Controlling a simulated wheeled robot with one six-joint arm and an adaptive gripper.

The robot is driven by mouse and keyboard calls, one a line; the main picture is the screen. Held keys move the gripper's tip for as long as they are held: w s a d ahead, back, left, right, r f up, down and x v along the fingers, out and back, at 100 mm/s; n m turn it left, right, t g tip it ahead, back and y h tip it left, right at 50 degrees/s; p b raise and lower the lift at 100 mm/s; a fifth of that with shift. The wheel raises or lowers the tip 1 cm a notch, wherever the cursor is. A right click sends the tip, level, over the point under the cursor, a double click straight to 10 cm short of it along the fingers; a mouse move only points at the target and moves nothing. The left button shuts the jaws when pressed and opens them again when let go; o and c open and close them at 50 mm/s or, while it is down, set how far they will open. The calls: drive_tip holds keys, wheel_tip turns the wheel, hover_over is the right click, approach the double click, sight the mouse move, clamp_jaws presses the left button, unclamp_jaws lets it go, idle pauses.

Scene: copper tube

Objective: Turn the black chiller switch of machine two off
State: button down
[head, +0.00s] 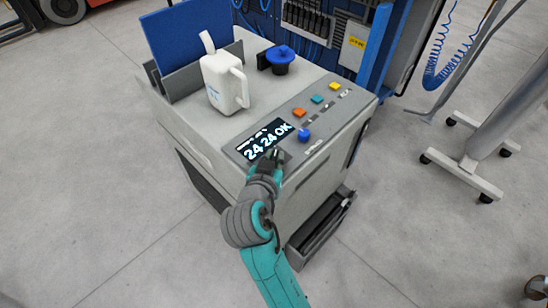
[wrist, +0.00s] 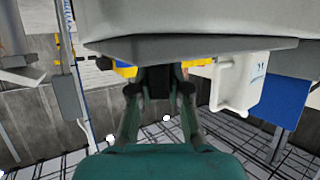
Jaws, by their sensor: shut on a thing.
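A grey machine (head: 205,150) stands in the middle of the head view, with a display (head: 265,139) reading "24 24 OK" on its sloping panel. My gripper (head: 276,157) is at the panel's lower edge, just below the display. In the wrist view my gripper (wrist: 159,80) has its two fingers closed on both sides of a small black block, which looks like the black switch (wrist: 158,84). In the head view my gripper hides the switch, so its on or off position cannot be told. No machine number is readable.
A blue knob (head: 304,135) and orange (head: 299,112), teal (head: 317,99) and yellow (head: 334,87) buttons sit on the panel. A white jug (head: 224,84), a blue-and-black part (head: 280,60) and a blue board (head: 185,42) are on top. Open floor lies left and in front.

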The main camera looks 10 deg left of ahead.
drive_tip(key=n+g+y, duration=0.1)
drive_tip(key=n+y, duration=0.5)
drive_tip(key=y, duration=0.1)
drive_tip(key=shift+d+y, duration=0.15)
drive_tip(key=shift+y, duration=0.15)
drive_tip(key=n+g+y, duration=0.3)
drive_tip(key=n+y, duration=0.1)
drive_tip(key=n, duration=0.1)
drive_tip(key=shift+g, duration=0.3)
drive_tip(key=shift+n+g+y, duration=0.3)
drive_tip(key=shift+n+g, duration=0.1)
drive_tip(key=c, duration=1.1)
unclamp_jaws()
drive_tip(key=v, duration=1.1)
drive_tip(key=shift+s+d+r, duration=0.15)
drive_tip(key=shift+s+d, duration=0.1)
drive_tip(key=shift+s, duration=0.1)
